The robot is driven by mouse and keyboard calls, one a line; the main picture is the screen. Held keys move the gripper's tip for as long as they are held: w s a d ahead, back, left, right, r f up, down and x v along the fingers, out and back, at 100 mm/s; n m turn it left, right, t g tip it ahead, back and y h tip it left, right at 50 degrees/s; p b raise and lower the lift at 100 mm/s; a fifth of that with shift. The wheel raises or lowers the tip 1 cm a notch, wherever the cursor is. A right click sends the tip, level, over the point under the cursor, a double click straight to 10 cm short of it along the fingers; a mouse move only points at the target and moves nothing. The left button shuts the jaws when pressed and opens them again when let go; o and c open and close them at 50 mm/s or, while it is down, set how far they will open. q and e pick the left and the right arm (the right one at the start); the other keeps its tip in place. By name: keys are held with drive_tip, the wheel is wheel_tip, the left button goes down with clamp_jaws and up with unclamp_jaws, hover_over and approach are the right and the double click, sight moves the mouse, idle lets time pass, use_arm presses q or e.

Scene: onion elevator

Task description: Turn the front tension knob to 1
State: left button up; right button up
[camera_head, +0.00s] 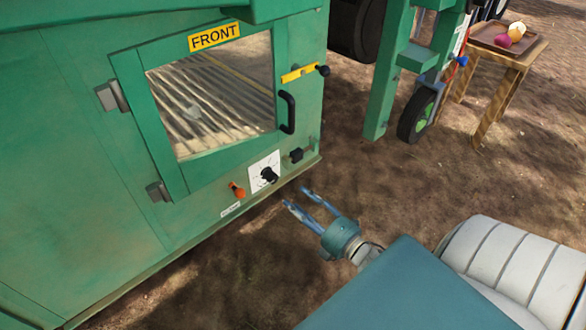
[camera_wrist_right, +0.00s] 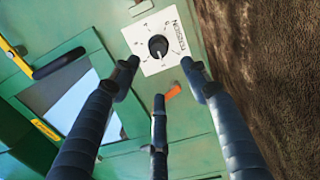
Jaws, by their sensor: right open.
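The front tension knob (camera_head: 268,175) is a black dial on a white plate low on the green machine, below the window labelled FRONT. In the right wrist view the black knob (camera_wrist_right: 158,46) sits on its white plate (camera_wrist_right: 145,62), marked TENSION, with numbers around it. My right gripper (camera_head: 297,198) is open and empty, apart from the knob, to its lower right in the head view. In the right wrist view its fingers (camera_wrist_right: 160,80) are spread, with the knob beyond their tips. The number the knob points at is too small to read surely. My left gripper is out of view.
An orange-red lever (camera_head: 237,190) is left of the knob plate and a black part (camera_head: 296,155) is to its right. The window door has a black handle (camera_head: 288,112) and a yellow latch (camera_head: 299,73). A wooden table (camera_head: 514,52) stands at upper right. Bare ground lies around.

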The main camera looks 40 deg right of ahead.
sight(275, 181)
drive_tip(key=w+m+b, duration=0.4)
drive_tip(key=w+m, duration=0.1)
drive_tip(key=w, duration=0.1)
drive_tip(key=w+m+b, duration=0.4)
drive_tip(key=w+m, duration=0.1)
drive_tip(key=m, duration=0.1)
drive_tip(key=shift+w+a+f, duration=0.15)
drive_tip(key=shift+w+a, duration=0.05)
drive_tip(key=shift+w, duration=0.2)
drive_tip(key=shift+w+b, duration=0.45)
drive_tip(key=shift+w, duration=0.05)
drive_tip(key=shift+r, duration=0.2)
